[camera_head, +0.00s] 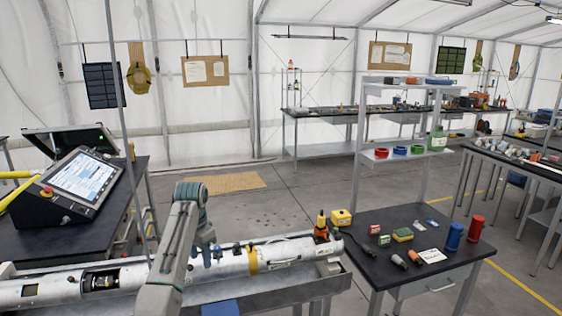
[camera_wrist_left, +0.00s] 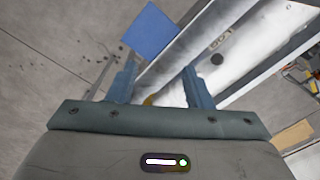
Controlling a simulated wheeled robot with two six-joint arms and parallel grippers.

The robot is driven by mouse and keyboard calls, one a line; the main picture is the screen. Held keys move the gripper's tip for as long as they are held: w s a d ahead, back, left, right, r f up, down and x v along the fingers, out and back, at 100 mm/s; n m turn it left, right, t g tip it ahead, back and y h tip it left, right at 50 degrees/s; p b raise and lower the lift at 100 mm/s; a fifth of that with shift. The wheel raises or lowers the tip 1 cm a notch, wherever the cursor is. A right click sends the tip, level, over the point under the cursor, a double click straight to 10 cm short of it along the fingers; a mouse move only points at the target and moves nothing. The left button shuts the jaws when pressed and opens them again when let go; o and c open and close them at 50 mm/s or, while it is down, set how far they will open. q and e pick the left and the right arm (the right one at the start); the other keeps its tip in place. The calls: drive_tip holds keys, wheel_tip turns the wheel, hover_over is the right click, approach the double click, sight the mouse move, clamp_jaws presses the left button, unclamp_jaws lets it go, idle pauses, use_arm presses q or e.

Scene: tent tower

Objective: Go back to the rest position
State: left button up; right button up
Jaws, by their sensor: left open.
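My left gripper (camera_head: 206,256) hangs pointing down over the long white tube (camera_head: 232,262) in the head view. In the left wrist view its two blue fingers (camera_wrist_left: 160,85) are spread apart with nothing held between them. The white tube (camera_wrist_left: 215,50) passes beyond the fingers there; I cannot tell the exact gap. The tube lies lengthwise in a grey metal trough (camera_head: 310,287), with a yellow band and an opening with dark parts inside. My left arm hides part of the tube. My right gripper does not show.
A console with a screen (camera_head: 82,178) stands on a dark table at the left. A small table (camera_head: 390,275) at the right holds a yellow box (camera_head: 341,218), blue and red cans, and small parts. A shelf (camera_head: 410,87) stands behind it. Open floor lies beyond the trough.

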use_arm(q)
drive_tip(key=s+a+f+n+t, duration=0.1)
drive_tip(key=s+a+f+n, duration=0.1)
drive_tip(key=s+f, duration=0.8)
drive_tip(key=s+a+f+n, duration=0.2)
drive_tip(key=s+f, duration=0.7)
drive_tip(key=f, duration=0.2)
drive_tip(key=s+r+n+t, duration=0.1)
drive_tip(key=s+r, duration=0.1)
drive_tip(key=s, duration=1.3)
drive_tip(key=s+r+n+t, duration=0.1)
drive_tip(key=s+r+t, duration=0.1)
drive_tip(key=s, duration=1.4)
drive_tip(key=a+f+g+b, duration=0.25)
drive_tip(key=f+b, duration=0.35)
drive_tip(key=f, duration=3.2)
drive_tip(key=s+a+f+n+b, duration=0.1)
drive_tip(key=s+f+b, duration=0.3)
drive_tip(key=s+f, duration=1.4)
wheel_tip(320, 180, down, 4)
drive_tip(key=shift+a+y, duration=0.3)
drive_tip(key=shift+y, duration=0.1)
